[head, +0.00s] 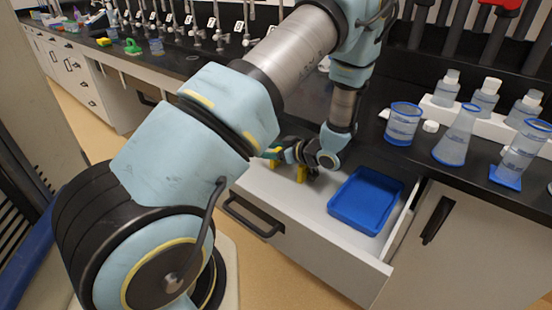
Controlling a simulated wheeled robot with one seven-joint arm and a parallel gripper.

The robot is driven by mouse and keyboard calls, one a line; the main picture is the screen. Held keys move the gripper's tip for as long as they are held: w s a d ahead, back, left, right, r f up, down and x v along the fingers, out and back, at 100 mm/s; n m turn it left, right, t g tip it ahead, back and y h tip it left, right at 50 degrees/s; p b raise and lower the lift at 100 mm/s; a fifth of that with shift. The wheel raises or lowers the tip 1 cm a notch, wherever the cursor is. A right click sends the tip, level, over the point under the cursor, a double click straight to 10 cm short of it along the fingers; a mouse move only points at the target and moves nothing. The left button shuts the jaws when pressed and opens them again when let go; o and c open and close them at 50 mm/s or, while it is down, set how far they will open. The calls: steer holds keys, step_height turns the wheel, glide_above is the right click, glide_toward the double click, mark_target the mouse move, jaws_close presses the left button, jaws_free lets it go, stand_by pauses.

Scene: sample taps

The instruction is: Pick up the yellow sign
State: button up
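My gripper (290,157) is over the open drawer, at the end of my arm, which comes down from the upper right. A small yellow piece (302,174) shows just below it, and more yellow and green shows at its left end. The yellow may be the yellow sign, mostly hidden by my gripper; its shape and any writing cannot be made out. The fingers are too small and covered to tell whether they are open or shut, or whether they touch the yellow piece.
The white drawer (290,226) is pulled out and holds a blue tray (366,226) on its right. The black counter above bears a beaker (402,124), a flask (457,137) and several white-capped bottles. Taps and a green object (133,46) stand at the left.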

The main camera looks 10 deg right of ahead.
steer(key=c, duration=0.9)
